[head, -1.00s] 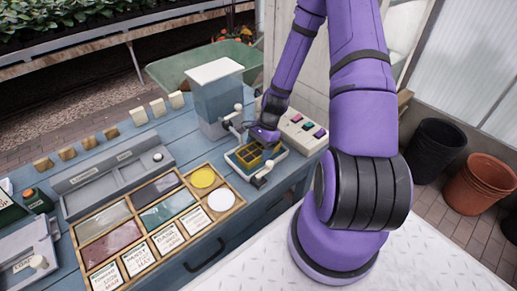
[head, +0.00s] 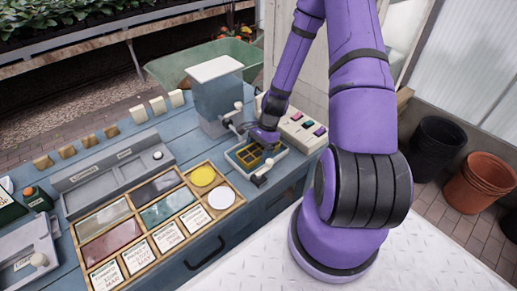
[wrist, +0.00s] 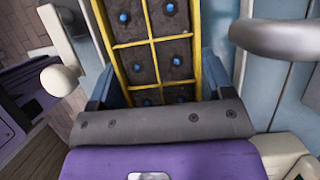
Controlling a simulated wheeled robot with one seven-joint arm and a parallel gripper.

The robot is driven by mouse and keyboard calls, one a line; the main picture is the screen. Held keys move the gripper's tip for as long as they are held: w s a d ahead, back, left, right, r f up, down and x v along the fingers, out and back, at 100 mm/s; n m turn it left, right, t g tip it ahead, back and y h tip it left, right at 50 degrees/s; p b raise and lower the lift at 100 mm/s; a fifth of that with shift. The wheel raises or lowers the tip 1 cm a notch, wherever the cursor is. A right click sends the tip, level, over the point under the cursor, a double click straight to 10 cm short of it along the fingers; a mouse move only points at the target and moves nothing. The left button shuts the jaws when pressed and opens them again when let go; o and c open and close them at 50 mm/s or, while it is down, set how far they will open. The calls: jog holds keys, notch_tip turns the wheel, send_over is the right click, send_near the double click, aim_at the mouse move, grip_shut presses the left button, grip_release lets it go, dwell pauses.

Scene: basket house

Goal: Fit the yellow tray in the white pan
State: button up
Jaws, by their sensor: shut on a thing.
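The yellow tray (head: 249,155) is a grid frame; in the wrist view the yellow tray (wrist: 151,42) has dark soil cells, several with a blue dot. In the head view it lies within the outline of the white pan (head: 279,156), near the right end of the bench. I cannot tell whether it rests fully on the pan's floor. My gripper (head: 265,136) is over the tray's far right part. In the wrist view my gripper (wrist: 160,72) has its blue fingers on both sides of the tray, shut on it. My gripper hides part of the tray.
A grey hopper (head: 218,98) with a handle stands behind left. A button box (head: 297,126) lies close on the right. A wooden palette (head: 157,220) fills the bench's front middle.

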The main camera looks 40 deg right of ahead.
jog(key=o, duration=1.1)
jog(key=shift+o, duration=0.2)
jog(key=shift+r, duration=3.95)
